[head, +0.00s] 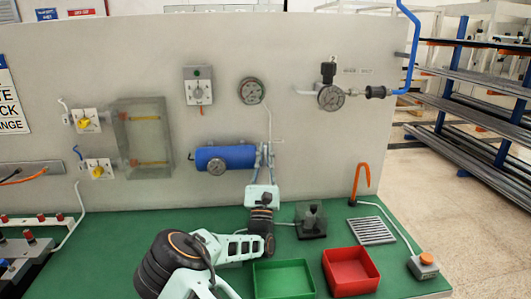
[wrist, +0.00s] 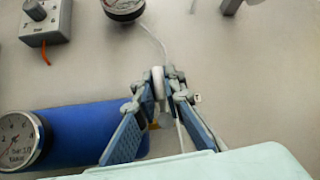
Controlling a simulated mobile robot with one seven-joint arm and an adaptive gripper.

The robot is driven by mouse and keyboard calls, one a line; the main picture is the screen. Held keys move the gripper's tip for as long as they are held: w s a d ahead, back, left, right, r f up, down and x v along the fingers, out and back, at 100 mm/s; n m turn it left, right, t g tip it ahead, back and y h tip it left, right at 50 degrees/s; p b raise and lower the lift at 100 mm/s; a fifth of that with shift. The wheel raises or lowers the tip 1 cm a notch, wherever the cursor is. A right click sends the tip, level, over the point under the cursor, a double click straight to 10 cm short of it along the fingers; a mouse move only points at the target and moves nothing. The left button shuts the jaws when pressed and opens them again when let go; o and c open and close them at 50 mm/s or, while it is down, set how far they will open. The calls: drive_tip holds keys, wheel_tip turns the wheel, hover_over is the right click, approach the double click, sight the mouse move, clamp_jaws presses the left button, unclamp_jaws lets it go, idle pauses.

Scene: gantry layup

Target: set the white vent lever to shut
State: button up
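The white vent lever (wrist: 157,82) shows in the wrist view as a small pale upright piece at the right end of the blue cylinder (wrist: 80,130). My gripper (wrist: 160,88) has a fingertip on each side of it, and the fingers look closed on it, with little or no gap. In the head view my gripper (head: 264,155) reaches up to the panel at the right end of the blue cylinder (head: 228,158). The lever is too small and covered by the fingers there, so its setting cannot be read. A round gauge (wrist: 18,140) sits on the cylinder.
A grey switch box (head: 198,86) and a dial gauge (head: 252,91) are on the panel above. A thin pale tube (wrist: 150,38) runs down to the lever area. Green (head: 283,281) and red (head: 350,285) trays and a dark block (head: 311,220) are on the green bench.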

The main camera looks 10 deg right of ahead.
drive_tip(key=o, duration=0.5)
wheel_tip(320, 180, up, 10)
idle(0.4)
